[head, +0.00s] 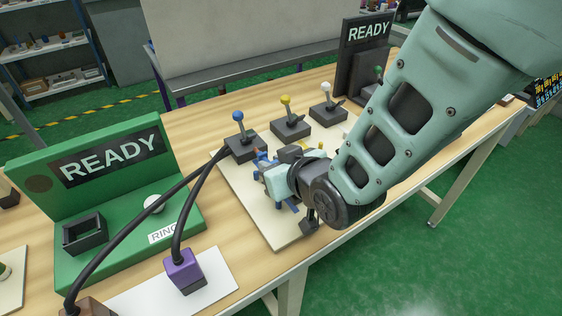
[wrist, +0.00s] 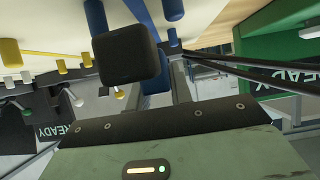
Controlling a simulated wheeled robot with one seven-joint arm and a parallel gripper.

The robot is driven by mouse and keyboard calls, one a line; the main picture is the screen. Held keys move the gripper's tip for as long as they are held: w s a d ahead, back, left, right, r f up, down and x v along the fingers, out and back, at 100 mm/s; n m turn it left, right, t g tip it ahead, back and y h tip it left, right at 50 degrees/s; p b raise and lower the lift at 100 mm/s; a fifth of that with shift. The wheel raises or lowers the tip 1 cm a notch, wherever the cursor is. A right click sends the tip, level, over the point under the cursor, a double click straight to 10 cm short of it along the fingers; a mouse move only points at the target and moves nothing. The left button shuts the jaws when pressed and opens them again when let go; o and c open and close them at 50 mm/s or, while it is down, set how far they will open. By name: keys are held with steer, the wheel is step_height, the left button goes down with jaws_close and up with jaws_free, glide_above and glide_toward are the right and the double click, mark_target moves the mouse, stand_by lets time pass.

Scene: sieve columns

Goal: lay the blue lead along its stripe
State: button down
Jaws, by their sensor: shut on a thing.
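My gripper (head: 268,172) is low over the pale board (head: 268,227) on the workbench, its jaws shut on the blue lead. Blue parts (head: 262,157) show at the jaws in the head view, but they are small and partly hidden. In the wrist view a blue piece (wrist: 155,82) shows between a dark block (wrist: 127,54) and a grey finger. Blue pegs (wrist: 173,9) stand beyond it. My gripper and arm cover much of the board, so I cannot tell the stripe from the lead or how they line up.
Black boxes with a blue-knobbed lever (head: 238,117), a yellow one (head: 286,101) and a white one (head: 325,88) line the board's far side. A green READY station (head: 112,205) stands left. Black cables (head: 145,217) arch from near the blue lever to a purple block (head: 184,270).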

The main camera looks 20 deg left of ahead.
steer(key=shift+f, duration=1.45)
steer(key=shift+f, duration=0.1)
steer(key=shift+f+b, duration=0.15)
steer(key=shift+b, duration=0.15)
steer(key=c, duration=1.3)
jaws_free()
steer(key=shift+o, duration=0.2)
